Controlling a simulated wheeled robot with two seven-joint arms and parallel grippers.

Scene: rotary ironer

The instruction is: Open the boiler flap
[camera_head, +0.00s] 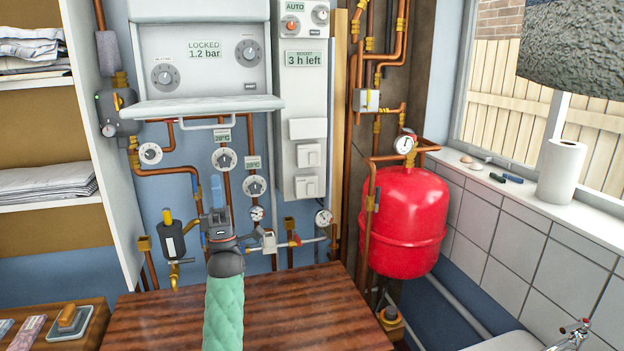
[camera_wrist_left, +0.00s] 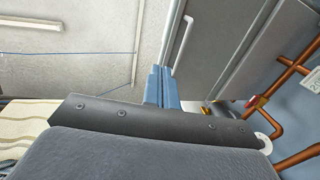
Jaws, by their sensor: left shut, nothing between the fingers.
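The white boiler (camera_head: 200,12) hangs on the wall at the top centre of the head view. Its flap (camera_head: 208,107) is folded down and juts out like a shelf, with a thin handle bar (camera_head: 185,121) under it. The control panel (camera_head: 203,60) above the flap is exposed, with a display reading "LOCKED 1.2 bar" and two knobs. My left gripper (camera_head: 217,192) is shut and empty, below the flap and apart from it. In the left wrist view its blue fingers (camera_wrist_left: 163,86) point up, near a pale bar beside grey panels. My right gripper is not in view.
Pipes, gauges and dials (camera_head: 224,159) crowd the wall below the boiler. A tall control box (camera_head: 306,130) stands right of it, then a red tank (camera_head: 405,222). A wooden table (camera_head: 290,310) lies below; shelves with folded linen (camera_head: 45,185) stand at left.

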